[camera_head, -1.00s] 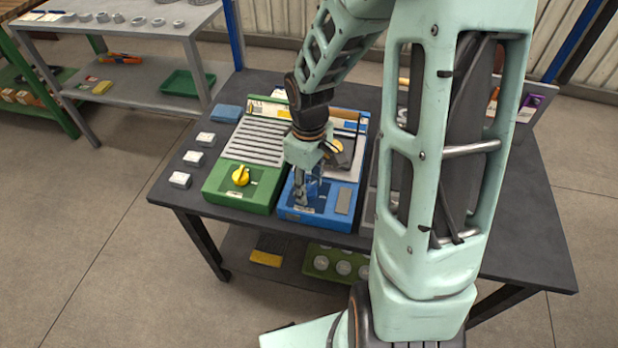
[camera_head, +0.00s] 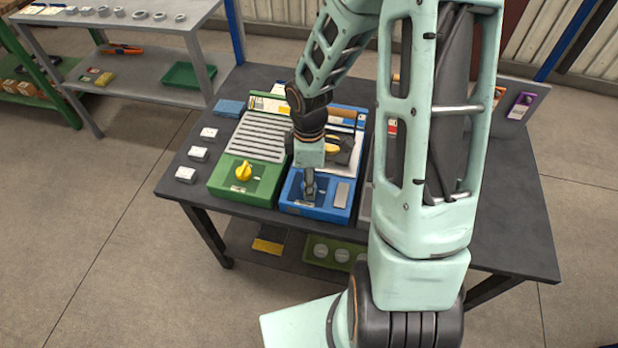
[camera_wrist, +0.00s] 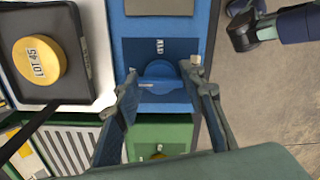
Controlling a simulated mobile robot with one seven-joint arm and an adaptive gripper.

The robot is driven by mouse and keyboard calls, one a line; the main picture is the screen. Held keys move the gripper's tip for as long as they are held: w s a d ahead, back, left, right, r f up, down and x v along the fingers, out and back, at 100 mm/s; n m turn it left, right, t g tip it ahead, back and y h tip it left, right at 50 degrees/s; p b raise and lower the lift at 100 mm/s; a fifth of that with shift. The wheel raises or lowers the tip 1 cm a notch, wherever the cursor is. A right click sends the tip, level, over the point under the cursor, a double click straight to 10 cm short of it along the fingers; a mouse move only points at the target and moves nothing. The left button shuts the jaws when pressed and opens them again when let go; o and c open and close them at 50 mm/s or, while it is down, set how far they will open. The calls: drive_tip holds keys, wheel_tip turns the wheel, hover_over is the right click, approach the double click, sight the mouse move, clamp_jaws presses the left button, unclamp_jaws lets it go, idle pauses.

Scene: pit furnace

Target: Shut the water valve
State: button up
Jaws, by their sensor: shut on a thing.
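The blue unit (camera_head: 322,207) stands at the front of the dark table, with a label and a grey plate on its top. In the wrist view its round blue valve knob (camera_wrist: 162,76) sits on a dark blue panel marked with white letters. My gripper (camera_head: 309,192) points down over the unit. In the head view the gripper hides the knob.
A green unit (camera_head: 236,190) with a yellow knob (camera_head: 243,172) stands just left of the blue one. Behind the blue unit, a black block with a yellow "LOT 45" disc (camera_wrist: 38,60) sits on a white tray. Several white blocks line the table's left edge.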

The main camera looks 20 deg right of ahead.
drive_tip(key=shift+w, duration=0.1)
drive_tip(key=o, duration=0.9)
wheel_tip(320, 180, up, 12)
drive_tip(key=shift+r, duration=0.1)
idle(0.6)
